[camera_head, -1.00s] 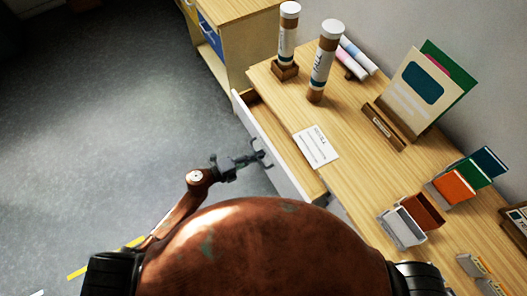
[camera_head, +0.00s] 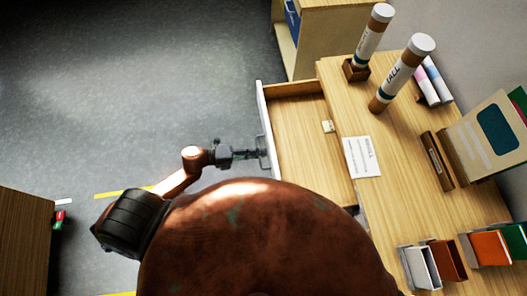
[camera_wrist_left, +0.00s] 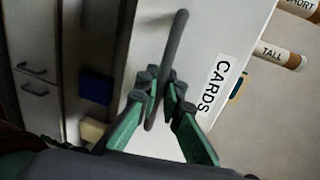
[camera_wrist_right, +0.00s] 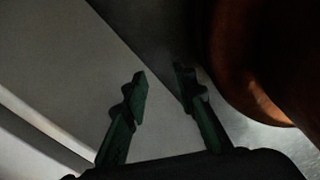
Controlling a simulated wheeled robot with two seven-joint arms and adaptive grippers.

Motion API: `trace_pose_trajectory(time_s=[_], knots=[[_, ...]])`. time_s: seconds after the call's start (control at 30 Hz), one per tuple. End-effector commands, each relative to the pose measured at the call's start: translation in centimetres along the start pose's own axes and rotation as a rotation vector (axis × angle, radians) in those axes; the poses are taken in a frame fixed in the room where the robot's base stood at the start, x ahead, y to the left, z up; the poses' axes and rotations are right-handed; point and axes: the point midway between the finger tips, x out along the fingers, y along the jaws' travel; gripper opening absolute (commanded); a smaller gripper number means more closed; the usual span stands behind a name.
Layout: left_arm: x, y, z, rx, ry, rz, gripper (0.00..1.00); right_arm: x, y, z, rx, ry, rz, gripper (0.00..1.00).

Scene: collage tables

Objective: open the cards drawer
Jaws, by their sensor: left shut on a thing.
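The cards drawer (camera_head: 300,150) is pulled well out of the wooden table, with its bare wooden floor in view. Its white front (camera_head: 263,108) faces left in the head view. The left wrist view shows the label "CARDS" (camera_wrist_left: 214,85) on that front and a dark bar handle (camera_wrist_left: 174,45) beside it. My left gripper (camera_head: 262,152) is at the drawer front, its green fingers shut around the handle. My right gripper (camera_wrist_right: 160,82) shows only in its wrist view. Its fingers are apart with nothing between them.
A small pale item (camera_head: 328,126) lies inside the drawer. On the tabletop are two upright tubes, the nearer marked "TALL" (camera_head: 402,72), a white card (camera_head: 362,157) and several coloured boxes. A wooden cabinet (camera_head: 330,40) stands behind. The grey floor (camera_head: 150,90) at left is open.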

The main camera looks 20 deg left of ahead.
Motion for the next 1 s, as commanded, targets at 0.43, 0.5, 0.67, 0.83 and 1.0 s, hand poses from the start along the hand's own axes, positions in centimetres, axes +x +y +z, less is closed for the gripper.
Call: trace_pose_trajectory(time_s=[0.43,0.5,0.67,0.83,1.0], knots=[[0.0,0.0,-0.1,0.000,0.002,0.000,0.16,0.0,-0.1,0.0,0.000,0.000,-0.001,0.25],[0.0,0.0,0.0,0.000,0.002,0.000,0.16,0.0,-0.1,0.0,0.001,0.000,-0.001,0.25],[0.0,0.0,0.0,0.000,0.001,0.000,0.16,0.0,-0.2,0.1,0.001,-0.001,-0.002,0.25],[-1.1,0.1,0.0,-0.002,0.000,0.002,0.16,0.0,-0.1,0.1,0.000,-0.001,-0.001,0.25],[-4.2,0.2,-0.1,-0.001,0.000,0.004,0.16,0.0,-0.1,0.1,0.000,-0.001,-0.001,0.25]])
